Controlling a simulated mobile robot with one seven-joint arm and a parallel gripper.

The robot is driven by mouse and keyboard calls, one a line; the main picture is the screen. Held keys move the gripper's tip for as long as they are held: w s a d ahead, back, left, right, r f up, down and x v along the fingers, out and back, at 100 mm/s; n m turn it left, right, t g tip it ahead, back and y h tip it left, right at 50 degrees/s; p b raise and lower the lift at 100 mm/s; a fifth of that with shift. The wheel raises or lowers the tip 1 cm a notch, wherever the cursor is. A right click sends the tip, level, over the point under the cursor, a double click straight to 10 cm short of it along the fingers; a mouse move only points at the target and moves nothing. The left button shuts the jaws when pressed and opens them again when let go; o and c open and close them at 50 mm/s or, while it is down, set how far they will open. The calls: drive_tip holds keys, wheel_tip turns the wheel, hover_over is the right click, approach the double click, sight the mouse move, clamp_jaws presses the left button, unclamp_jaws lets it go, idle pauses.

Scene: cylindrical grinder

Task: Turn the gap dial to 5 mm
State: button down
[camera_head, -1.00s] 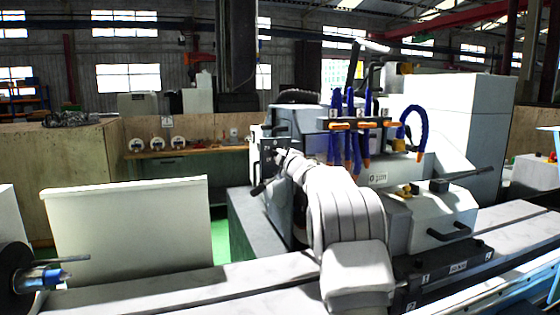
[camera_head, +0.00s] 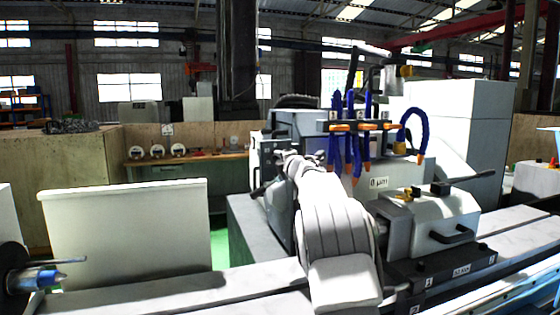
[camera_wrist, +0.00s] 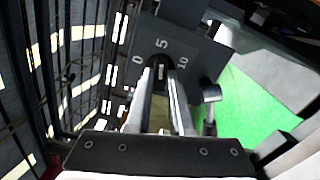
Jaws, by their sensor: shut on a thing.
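In the wrist view the gap dial's dark plate (camera_wrist: 190,45) carries the marks 0, 5 and 10 in an arc. My gripper (camera_wrist: 160,84) reaches up to the plate, with its two fingers shut on the dial knob (camera_wrist: 160,72) below the 5. A pale mark shows on the knob, roughly under the 5; its exact reading is too small to tell. In the head view my gripper (camera_head: 284,160) is at the left face of the machine head, and the dial is mostly hidden by the gripper and my arm.
Blue coolant hoses (camera_head: 350,140) hang right of my arm. A white guard panel (camera_head: 130,235) stands at left, above the machine's long table (camera_head: 220,285).

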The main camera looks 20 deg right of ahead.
idle(0.4)
drive_tip(key=c, duration=0.8)
unclamp_jaws()
drive_tip(key=shift+s, duration=0.15)
drive_tip(key=s+b, duration=0.4)
drive_tip(key=s, duration=1.3)
drive_tip(key=shift+b, duration=0.4)
drive_tip(key=shift+s, duration=0.1)
